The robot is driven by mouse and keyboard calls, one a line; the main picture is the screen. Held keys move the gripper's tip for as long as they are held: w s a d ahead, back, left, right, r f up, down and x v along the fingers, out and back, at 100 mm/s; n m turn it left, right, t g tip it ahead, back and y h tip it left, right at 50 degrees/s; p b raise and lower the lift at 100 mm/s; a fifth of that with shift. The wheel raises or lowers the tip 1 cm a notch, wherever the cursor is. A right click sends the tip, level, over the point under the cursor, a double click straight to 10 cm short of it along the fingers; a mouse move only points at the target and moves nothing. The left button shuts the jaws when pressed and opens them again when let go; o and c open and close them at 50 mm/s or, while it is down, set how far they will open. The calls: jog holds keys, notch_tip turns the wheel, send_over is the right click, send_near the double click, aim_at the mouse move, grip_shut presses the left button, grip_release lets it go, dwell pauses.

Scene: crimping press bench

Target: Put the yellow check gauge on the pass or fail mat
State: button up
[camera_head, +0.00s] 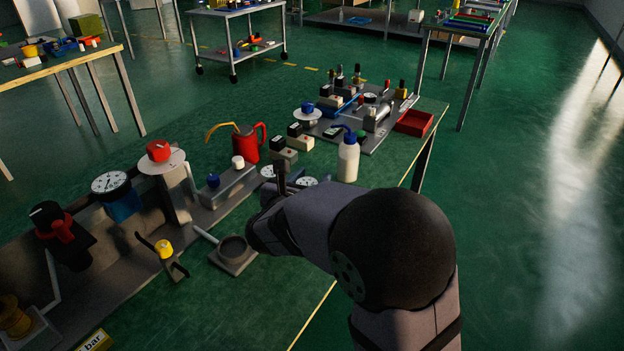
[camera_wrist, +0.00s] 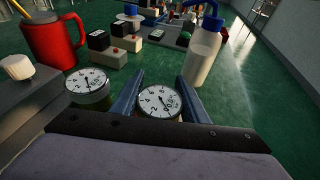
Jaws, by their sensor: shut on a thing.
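My gripper (camera_wrist: 159,82) is shut on a round dial gauge (camera_wrist: 158,102) with a white face, dark numbers and a dark rim. Its face points up toward the wrist camera, with one dark finger on each side. Its body below the face is hidden, and I see no yellow on it. In the head view the held gauge (camera_head: 307,181) shows just beyond my wrist, which hides most of my fingers. A second white-faced dial gauge (camera_wrist: 88,84) stands left of my gripper, apart from it. I cannot make out a pass mat or a fail mat.
A red oil can (camera_head: 246,144), a white squeeze bottle (camera_head: 348,158) with a blue top and small boxes with red buttons (camera_head: 300,139) stand beyond my gripper. A red tray (camera_head: 415,122) lies at the far right. Bare green bench top (camera_wrist: 150,62) lies around the gauges.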

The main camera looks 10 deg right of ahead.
jog(key=shift+f+b, duration=0.15)
jog(key=shift+b, duration=0.15)
jog(key=o, duration=1.3)
jog(key=shift+r+p, duration=0.25)
jog(key=shift+p, duration=0.05)
jog(key=p+v, duration=0.1)
jog(key=v, duration=1.1)
jog(key=shift+f, duration=0.1)
